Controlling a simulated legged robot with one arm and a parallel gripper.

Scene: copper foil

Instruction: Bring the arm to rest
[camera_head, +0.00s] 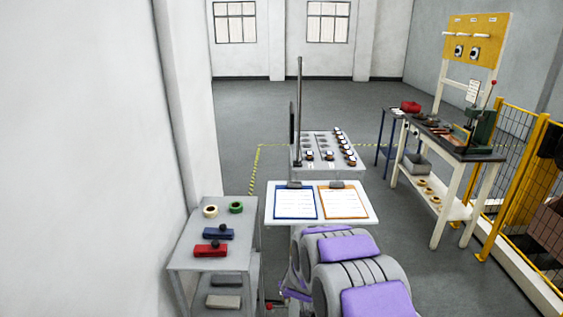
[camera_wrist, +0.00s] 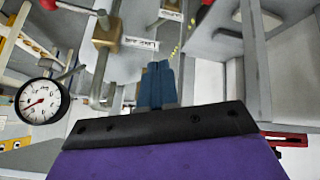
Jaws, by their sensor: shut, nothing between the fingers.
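My gripper (camera_wrist: 155,86) shows in the wrist view as two blue fingers close together, shut and empty. In the head view my arm, grey with purple pads, is folded at the bottom middle. My gripper cannot be made out clearly there. In the wrist view the fingers touch nothing that I can see.
A grey side table (camera_head: 196,262) with tape rolls and red and blue tools stands left. A white board with clipboards (camera_head: 296,202) is just ahead. A workbench (camera_head: 452,150) and yellow fence (camera_head: 527,150) are right. A round gauge (camera_wrist: 41,101) shows in the wrist view.

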